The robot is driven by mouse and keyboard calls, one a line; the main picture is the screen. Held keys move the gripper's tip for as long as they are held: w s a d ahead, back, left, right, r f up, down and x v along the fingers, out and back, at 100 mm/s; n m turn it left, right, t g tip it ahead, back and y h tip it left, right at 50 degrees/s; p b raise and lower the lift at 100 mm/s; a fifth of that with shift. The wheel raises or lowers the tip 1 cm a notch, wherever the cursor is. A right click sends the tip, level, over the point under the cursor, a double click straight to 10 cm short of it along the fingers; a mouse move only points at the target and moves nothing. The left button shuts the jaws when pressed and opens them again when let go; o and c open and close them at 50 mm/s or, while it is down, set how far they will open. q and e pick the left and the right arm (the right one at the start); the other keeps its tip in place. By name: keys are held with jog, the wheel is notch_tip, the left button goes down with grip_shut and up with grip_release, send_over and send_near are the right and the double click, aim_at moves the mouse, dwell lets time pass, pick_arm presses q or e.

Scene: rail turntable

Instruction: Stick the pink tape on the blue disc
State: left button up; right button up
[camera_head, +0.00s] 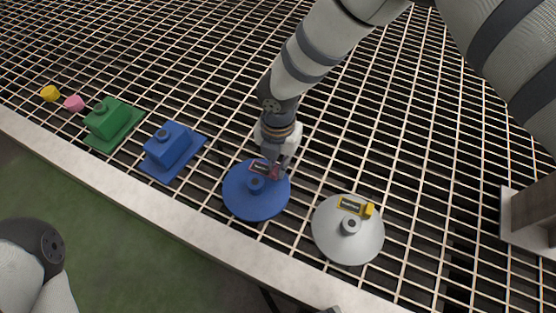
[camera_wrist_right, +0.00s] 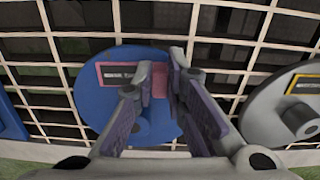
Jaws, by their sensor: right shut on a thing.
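The blue disc (camera_head: 250,205) lies flat on the grating with a round hub in its middle; it also shows in the wrist view (camera_wrist_right: 95,103). The pink tape (camera_head: 263,168) is a pink-edged dark label at the disc's far side. In the wrist view the label (camera_wrist_right: 120,75) appears over the blue face, its pink end (camera_wrist_right: 160,82) between the fingers. My right gripper (camera_head: 274,170) is shut on that pink end, from above; its fingers also show in the wrist view (camera_wrist_right: 162,76). I cannot tell if the label touches the disc. My left gripper is out of view.
A grey disc (camera_head: 332,240) with a yellow-edged label (camera_head: 354,206) lies to the right. A blue block (camera_head: 170,145), a green block (camera_head: 108,119), a pink piece (camera_head: 74,103) and a yellow piece (camera_head: 49,93) stand at left. A pale ledge (camera_head: 150,207) edges the grating.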

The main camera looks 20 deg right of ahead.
dwell(0.3)
jog(key=o, duration=0.8)
jog(key=shift+f, duration=0.1)
notch_tip(320, 180, up, 12)
jog(key=shift+r, duration=0.1)
